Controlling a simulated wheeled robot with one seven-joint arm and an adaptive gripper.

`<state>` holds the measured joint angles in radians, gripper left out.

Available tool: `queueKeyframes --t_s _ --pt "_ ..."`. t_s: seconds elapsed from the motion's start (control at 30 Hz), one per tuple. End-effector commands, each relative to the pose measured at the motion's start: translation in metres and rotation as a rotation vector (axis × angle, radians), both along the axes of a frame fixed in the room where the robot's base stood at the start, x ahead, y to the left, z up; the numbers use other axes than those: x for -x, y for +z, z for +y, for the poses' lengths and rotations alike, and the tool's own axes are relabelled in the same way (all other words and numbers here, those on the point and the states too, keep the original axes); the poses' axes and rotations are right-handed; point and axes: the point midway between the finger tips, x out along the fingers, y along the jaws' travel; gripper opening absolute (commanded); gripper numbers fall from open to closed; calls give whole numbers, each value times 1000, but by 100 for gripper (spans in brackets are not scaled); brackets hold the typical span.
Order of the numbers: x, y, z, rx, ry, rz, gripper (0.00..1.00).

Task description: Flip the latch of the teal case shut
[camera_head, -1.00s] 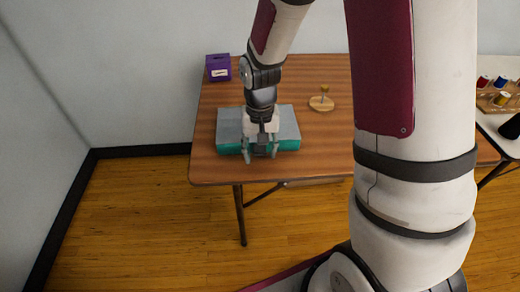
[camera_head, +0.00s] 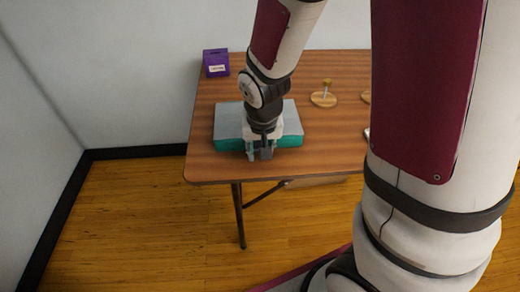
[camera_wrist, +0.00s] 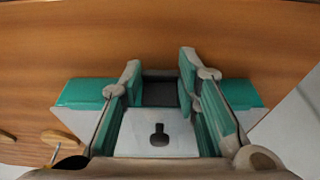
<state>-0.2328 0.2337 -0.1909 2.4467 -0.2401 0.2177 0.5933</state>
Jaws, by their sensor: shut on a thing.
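The teal case (camera_head: 226,137) lies on the table with its grey lid on top and its teal front edge towards me. It also shows on both sides of my fingers in the wrist view (camera_wrist: 85,92). My gripper (camera_head: 259,153) is at the middle of the case's front edge, pointing down. In the wrist view, its fingertips (camera_wrist: 160,72) stand on either side of a dark grey block, seemingly the latch (camera_wrist: 160,92), shut on it. A pale surface with a dark keyhole-shaped mark lies between the fingers. The latch's exact angle is hard to tell.
The wooden table (camera_head: 212,168) has bare room left of the case. A purple box (camera_head: 215,63) stands at the back left. A round wooden stand with a peg (camera_head: 323,98) is to the right. My arm hides the table's right part.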

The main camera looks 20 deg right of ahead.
Motion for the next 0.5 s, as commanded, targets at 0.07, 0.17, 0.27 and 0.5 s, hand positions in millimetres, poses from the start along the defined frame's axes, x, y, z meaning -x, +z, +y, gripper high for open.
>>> queueKeyframes --t_s 0.07,0.17,0.27,0.5 --pt "0 0 1 0 0 -3 2" --pt "0 0 0 0 0 -3 2" --pt "0 0 1 0 1 -2 2" --pt "0 0 0 0 1 -1 50"
